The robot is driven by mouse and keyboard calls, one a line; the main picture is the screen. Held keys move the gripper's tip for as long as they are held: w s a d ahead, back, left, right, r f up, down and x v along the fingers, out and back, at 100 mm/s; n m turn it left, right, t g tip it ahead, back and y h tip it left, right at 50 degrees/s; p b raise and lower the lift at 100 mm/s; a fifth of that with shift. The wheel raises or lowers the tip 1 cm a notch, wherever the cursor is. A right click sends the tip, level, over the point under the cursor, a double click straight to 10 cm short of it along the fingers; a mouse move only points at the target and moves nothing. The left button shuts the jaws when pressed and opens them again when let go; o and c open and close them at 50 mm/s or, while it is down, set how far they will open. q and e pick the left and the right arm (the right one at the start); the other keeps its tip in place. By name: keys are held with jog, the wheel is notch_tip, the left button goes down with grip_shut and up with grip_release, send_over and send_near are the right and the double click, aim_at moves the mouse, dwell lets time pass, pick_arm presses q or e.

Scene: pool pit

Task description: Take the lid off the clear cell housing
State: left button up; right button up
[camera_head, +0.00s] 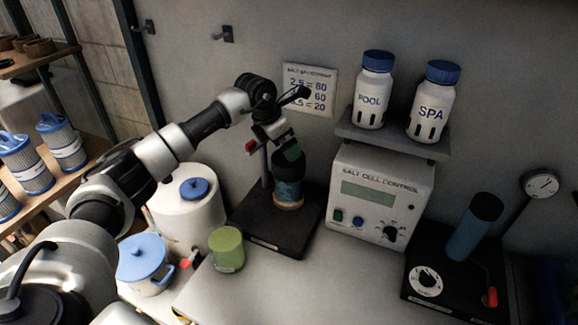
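My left gripper (286,150) reaches in from the left and points down over the top of a dark teal, see-through-looking cylinder (288,192), which I take for the cell housing. It stands upright on a black base (262,231) and has a pale tan ring at its foot. My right gripper is not in view.
A salt cell control box (381,200) stands right of the housing, under a shelf with POOL (372,92) and SPA (431,103) bottles. A green jar (227,249) and a blue-lidded pot (145,262) are at left. A tilted blue cylinder (473,230) stands at right. The front counter is clear.

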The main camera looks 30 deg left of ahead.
pick_arm(q)
jog(key=b+x, duration=0.2)
jog(key=x, duration=0.2)
jog(key=shift+s+a+f, duration=0.1)
jog(key=shift+s, duration=0.05)
jog(key=shift+f+b, duration=0.3)
jog(key=shift+b, duration=0.05)
jog(key=shift+w, duration=0.3)
jog(key=shift+c, duration=0.2)
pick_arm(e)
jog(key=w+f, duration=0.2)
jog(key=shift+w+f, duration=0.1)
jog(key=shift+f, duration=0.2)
pick_arm(q)
jog(key=c, duration=0.5)
jog(key=shift+o, duration=0.2)
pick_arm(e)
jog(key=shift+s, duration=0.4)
pick_arm(q)
jog(key=shift+r, duration=0.15)
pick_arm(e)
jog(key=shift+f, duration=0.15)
